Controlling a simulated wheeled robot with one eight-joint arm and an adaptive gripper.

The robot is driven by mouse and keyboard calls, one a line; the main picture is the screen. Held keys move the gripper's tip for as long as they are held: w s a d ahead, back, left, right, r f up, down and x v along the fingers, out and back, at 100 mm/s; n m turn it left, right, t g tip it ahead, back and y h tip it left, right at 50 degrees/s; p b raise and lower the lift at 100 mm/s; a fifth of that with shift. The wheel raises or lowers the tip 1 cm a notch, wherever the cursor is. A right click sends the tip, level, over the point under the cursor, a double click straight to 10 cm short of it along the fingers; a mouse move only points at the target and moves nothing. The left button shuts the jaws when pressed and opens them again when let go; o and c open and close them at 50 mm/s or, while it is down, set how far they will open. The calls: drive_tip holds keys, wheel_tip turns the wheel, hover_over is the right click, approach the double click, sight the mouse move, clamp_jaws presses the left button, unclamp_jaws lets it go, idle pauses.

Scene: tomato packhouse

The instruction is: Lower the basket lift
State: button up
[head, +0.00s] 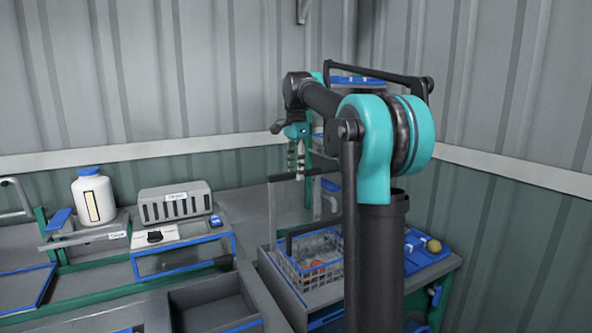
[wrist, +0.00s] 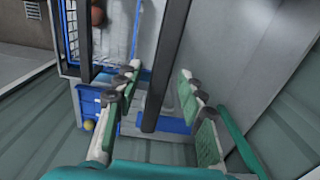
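The wire basket (head: 290,268) with a blue rim stands on a grey bench at the right and holds reddish round produce. It also shows at the top of the wrist view (wrist: 75,30). A dark frame (head: 271,215) with a top bar rises by the basket, and I take it to be part of the lift. My gripper (head: 297,160) is open, pointing down, just above that bar. In the wrist view a dark bar (wrist: 165,60) runs between the parted fingers (wrist: 160,74); I cannot tell whether they touch it. My arm hides part of the basket and lift.
A blue tray (head: 415,258) with a yellowish round fruit (head: 433,246) lies right of the basket. A white jar (head: 94,195) and a grey slotted box (head: 175,204) stand on the left bench. An empty grey bin (head: 215,298) is in front. Corrugated walls close off the back and right.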

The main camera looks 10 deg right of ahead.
drive_tip(key=shift+c, duration=0.5)
clamp_jaws()
wheel_tip(320, 180, down, 19)
drive_tip(key=shift+r, duration=0.1)
idle(0.4)
drive_tip(key=shift+o, duration=0.5)
unclamp_jaws()
